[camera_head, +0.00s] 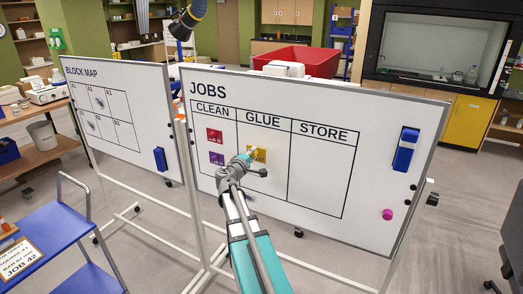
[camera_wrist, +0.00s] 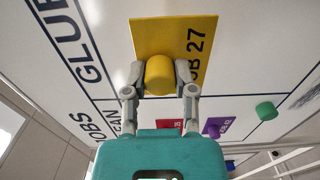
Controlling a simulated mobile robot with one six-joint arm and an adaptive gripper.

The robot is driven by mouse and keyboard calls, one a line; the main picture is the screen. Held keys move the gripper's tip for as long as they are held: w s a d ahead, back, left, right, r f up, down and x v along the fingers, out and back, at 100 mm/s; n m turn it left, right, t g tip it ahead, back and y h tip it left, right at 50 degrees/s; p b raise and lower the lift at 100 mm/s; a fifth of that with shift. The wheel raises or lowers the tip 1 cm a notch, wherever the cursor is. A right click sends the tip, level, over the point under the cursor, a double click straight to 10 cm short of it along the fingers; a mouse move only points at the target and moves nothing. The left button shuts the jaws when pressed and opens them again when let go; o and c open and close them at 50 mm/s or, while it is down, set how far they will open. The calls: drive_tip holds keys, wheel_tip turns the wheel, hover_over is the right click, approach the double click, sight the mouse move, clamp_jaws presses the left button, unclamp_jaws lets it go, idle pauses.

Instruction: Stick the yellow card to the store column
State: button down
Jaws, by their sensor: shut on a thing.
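The yellow card (camera_head: 261,156) shows at the GLUE column of the JOBS whiteboard (camera_head: 400,108), partly hidden behind my gripper (camera_head: 251,163). In the wrist view the yellow card (camera_wrist: 150,35) reads "JOB 27" and has a yellow round knob (camera_wrist: 159,76) near one edge. My gripper (camera_wrist: 159,82) is shut on this knob, one finger on each side. I cannot tell whether the card touches the board. The STORE column (camera_head: 318,180) is right of GLUE and holds no card.
A red card (camera_head: 215,136) and a purple card (camera_head: 217,158) are in the CLEAN column. A blue eraser (camera_head: 405,150) and a magenta knob (camera_head: 387,214) are on the board's right side. The BLOCK MAP board (camera_head: 130,150) stands left. A blue cart (camera_head: 60,235) is at lower left.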

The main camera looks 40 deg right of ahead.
drive_tip(key=shift+v, duration=1)
drive_tip(key=shift+d+f, duration=0.1)
drive_tip(key=shift+f+b, duration=0.6)
drive_tip(key=shift+b, duration=0.15)
